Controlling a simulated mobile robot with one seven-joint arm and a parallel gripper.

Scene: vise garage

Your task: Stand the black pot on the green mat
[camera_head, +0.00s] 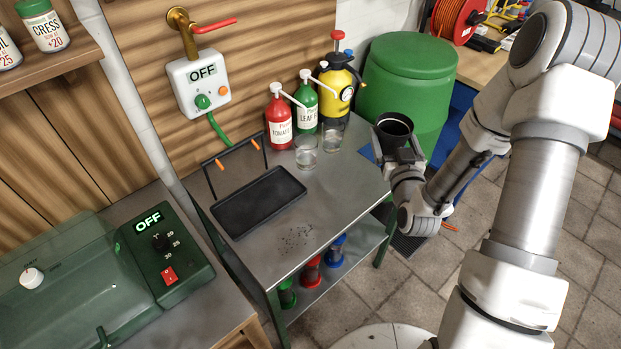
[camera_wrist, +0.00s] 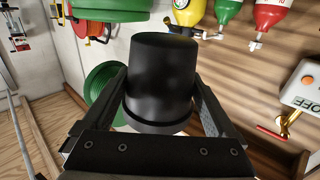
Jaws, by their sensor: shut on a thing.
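The black pot (camera_head: 393,126) is in my gripper (camera_head: 404,156), upright with its open top showing, at the right end of the metal bench. In the wrist view the pot (camera_wrist: 160,80) fills the space between the two fingers, one on each side of it. The lower part of the pot is partly hidden by my gripper in the head view. I cannot make out a green mat in either view.
The metal bench (camera_head: 335,210) holds a black tray (camera_head: 258,203), clear glasses (camera_head: 306,152), red and green pump bottles (camera_head: 278,120) and a yellow sprayer (camera_head: 338,92). A green bin (camera_head: 408,80) stands behind the pot. A green OFF control box (camera_head: 165,255) is at left.

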